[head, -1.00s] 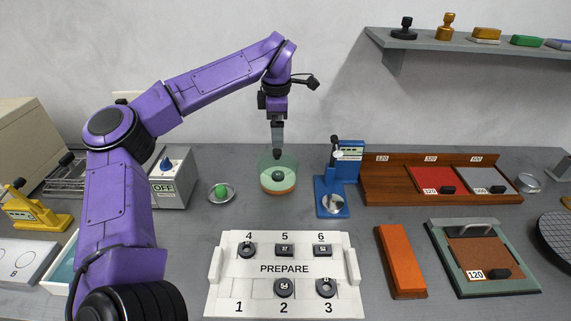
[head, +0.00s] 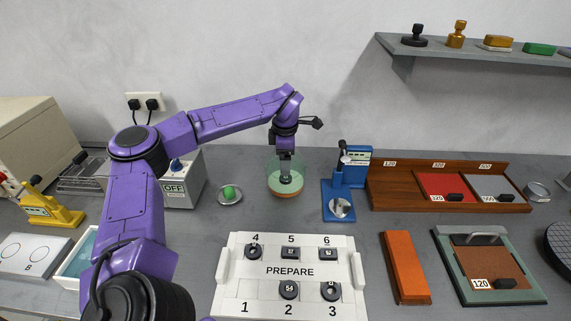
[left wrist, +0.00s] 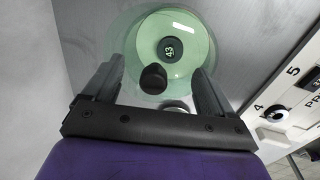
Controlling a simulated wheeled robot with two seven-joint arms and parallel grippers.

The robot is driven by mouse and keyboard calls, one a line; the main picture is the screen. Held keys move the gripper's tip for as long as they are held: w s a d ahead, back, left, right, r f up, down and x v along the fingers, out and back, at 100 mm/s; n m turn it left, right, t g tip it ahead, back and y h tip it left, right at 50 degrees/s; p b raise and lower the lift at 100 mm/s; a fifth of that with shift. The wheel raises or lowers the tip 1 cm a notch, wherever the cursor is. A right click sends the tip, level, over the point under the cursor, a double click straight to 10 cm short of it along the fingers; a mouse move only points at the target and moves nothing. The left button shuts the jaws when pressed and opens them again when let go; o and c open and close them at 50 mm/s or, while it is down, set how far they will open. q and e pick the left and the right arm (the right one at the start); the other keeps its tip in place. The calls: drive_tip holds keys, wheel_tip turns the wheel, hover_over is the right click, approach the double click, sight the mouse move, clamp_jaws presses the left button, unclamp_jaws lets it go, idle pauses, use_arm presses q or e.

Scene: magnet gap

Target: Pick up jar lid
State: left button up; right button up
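The jar (head: 272,183) is greenish clear glass with an orange-brown base and stands near the back of the table. Its lid (left wrist: 180,18) is see-through, with a dark round knob (left wrist: 153,79). A dark disc marked 43 (left wrist: 169,50) shows inside the jar. My left gripper (head: 285,157) points down at the jar's top. In the left wrist view its two fingers (left wrist: 158,70) are spread, one on each side of the knob, with gaps visible. In the head view the gripper hides the knob. My right gripper is out of view.
Left of the jar is a small dish (head: 238,199) with a green ball; right is a blue press-like device (head: 337,203). In front lies a white PREPARE tray (head: 232,270) with several numbered black pieces. A wooden rack (head: 385,198) stands at the right.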

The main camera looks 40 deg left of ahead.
use_arm(q)
drive_tip(key=shift+s, duration=0.1)
clamp_jaws()
